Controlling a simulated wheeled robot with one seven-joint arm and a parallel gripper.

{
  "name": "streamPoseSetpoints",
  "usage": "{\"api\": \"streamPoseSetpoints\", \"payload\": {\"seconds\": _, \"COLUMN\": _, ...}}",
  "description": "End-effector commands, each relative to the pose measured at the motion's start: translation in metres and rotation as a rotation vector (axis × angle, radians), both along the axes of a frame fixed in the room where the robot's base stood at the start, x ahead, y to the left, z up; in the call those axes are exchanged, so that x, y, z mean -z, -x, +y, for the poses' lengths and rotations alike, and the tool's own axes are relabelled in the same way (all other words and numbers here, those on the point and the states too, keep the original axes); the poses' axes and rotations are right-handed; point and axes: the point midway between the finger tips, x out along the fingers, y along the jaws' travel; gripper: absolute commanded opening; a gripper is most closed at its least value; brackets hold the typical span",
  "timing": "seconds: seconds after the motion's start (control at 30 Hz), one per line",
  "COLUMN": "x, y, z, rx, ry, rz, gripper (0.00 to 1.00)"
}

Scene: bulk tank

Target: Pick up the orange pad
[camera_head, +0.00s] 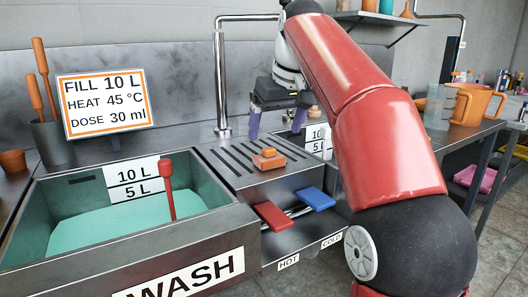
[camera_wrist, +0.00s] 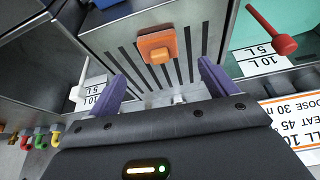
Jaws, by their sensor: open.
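The orange pad (camera_head: 269,159) lies on the slotted metal drainboard (camera_head: 233,158) between the basins, with a small block-like grip on top. It also shows in the wrist view (camera_wrist: 157,45), ahead of the fingers. My gripper (camera_head: 276,128) hangs above the back of the drainboard, behind and above the pad. Its two purple fingers (camera_wrist: 160,82) are spread wide with nothing between them. The gripper and the pad are apart.
The wash basin (camera_head: 246,237) on the left holds green liquid and a red-handled tool (camera_head: 167,185). A red lever (camera_head: 273,216) and a blue lever (camera_head: 316,198) stick out in front of the drainboard. A tap pipe (camera_head: 221,80) stands behind it.

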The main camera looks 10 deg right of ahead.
Motion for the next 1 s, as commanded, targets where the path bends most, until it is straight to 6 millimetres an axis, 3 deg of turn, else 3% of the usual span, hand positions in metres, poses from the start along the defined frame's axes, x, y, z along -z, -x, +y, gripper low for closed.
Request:
{"api": "streamPoseSetpoints", "payload": {"seconds": 0.37, "x": 0.031, "y": -0.014, "z": 0.003, "rx": 0.000, "ry": 0.000, "rz": 0.002, "gripper": 0.85}}
{"api": "streamPoseSetpoints", "payload": {"seconds": 0.63, "x": 0.066, "y": -0.031, "z": 0.006, "rx": 0.001, "ry": -0.001, "rz": 0.002, "gripper": 0.85}}
{"api": "streamPoseSetpoints", "payload": {"seconds": 0.9, "x": 0.070, "y": -0.033, "z": 0.007, "rx": 0.001, "ry": -0.001, "rz": -0.001, "gripper": 0.85}}
{"api": "streamPoseSetpoints", "payload": {"seconds": 1.0, "x": 0.070, "y": -0.033, "z": 0.007, "rx": 0.001, "ry": -0.001, "rz": -0.001, "gripper": 0.73}}
